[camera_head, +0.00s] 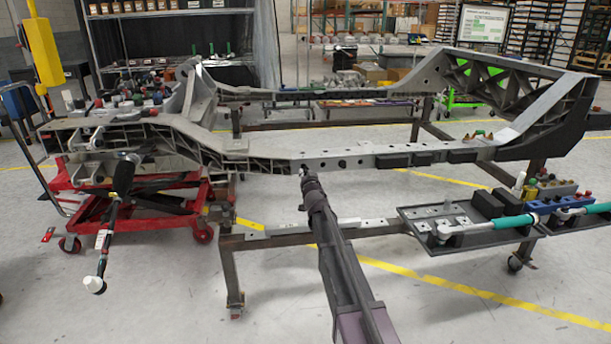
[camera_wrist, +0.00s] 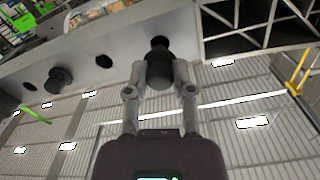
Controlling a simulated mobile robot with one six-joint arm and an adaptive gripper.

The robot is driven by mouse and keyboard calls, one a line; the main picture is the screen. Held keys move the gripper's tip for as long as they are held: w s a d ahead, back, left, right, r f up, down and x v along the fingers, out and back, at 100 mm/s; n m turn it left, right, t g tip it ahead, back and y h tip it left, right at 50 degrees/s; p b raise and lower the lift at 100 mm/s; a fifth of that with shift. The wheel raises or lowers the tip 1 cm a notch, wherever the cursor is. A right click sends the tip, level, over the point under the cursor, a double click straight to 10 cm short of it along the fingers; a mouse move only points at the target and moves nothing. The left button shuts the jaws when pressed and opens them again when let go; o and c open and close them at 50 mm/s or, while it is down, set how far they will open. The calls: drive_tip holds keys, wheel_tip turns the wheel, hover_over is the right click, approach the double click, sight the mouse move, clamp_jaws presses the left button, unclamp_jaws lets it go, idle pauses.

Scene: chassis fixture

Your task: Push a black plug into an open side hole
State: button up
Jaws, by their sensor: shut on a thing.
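The grey chassis side rail (camera_head: 330,160) runs across the head view, with a row of dark holes and plugs on its side. My gripper (camera_head: 306,176) reaches up to the rail's side, small and dark there. In the wrist view my gripper (camera_wrist: 159,72) is shut on a black plug (camera_wrist: 159,69) between its two fingertips. The plug's far end points at a dark round hole (camera_wrist: 160,42) in the rail face. I cannot tell whether its tip is inside. Another black plug (camera_wrist: 60,79) sits in the rail to the left, with an open hole (camera_wrist: 104,62) between.
Another open hole (camera_wrist: 29,87) lies further left. A tray (camera_head: 470,235) with tools stands at the right below the rail. A red lift cart (camera_head: 140,205) stands under the left end, and a black-handled tool (camera_head: 122,180) hangs there. The front floor is mostly clear.

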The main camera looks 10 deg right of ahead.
drive_tip(key=shift+w, duration=1.6)
idle(0.8)
drive_tip(key=o, duration=0.8)
drive_tip(key=shift+o, duration=0.2)
drive_tip(key=shift+s, duration=0.1)
drive_tip(key=s, duration=0.8)
drive_tip(key=shift+s, duration=0.4)
